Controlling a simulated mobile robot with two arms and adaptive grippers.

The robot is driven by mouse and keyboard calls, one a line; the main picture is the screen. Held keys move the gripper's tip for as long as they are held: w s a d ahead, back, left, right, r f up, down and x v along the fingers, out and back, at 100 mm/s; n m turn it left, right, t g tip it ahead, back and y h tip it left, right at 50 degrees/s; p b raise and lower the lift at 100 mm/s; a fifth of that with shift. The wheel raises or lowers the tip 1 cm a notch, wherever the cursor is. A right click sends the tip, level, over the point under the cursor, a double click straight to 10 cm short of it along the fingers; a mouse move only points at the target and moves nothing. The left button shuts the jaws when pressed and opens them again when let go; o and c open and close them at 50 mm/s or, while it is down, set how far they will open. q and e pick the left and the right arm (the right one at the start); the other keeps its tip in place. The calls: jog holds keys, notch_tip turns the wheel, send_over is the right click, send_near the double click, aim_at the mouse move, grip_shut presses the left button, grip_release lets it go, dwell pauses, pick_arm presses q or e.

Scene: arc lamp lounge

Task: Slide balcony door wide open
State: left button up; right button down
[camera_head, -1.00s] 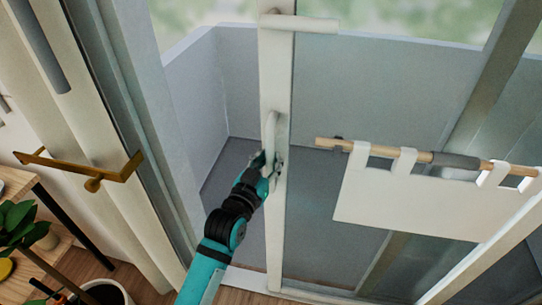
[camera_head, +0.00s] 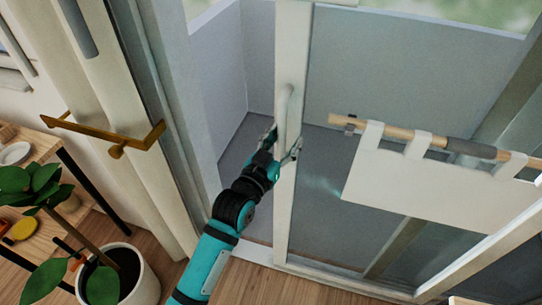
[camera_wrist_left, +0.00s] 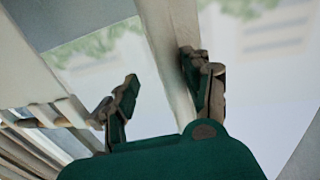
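The balcony door is a glass sliding panel with a white upright edge post (camera_head: 292,70). It stands partly open, with a gap between the post and the left jamb. A pale upright pull handle (camera_head: 286,105) is on the post. My left gripper (camera_head: 281,143) is at the post just below the handle, one finger on each side. In the left wrist view the fingers (camera_wrist_left: 163,92) are spread apart, with the post (camera_wrist_left: 166,50) running between them, nearer the right finger. I cannot tell if either finger touches it. My right gripper is not in view.
A wooden rail with a white hanging cloth (camera_head: 415,185) is at the right. A brass handle (camera_head: 110,140) sticks out from the left frame. A potted plant (camera_head: 145,280) and a wooden shelf (camera_head: 30,150) are at lower left. Balcony floor shows through the gap.

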pick_arm(q)
jog(key=v, duration=1)
jog(key=shift+s, duration=0.1)
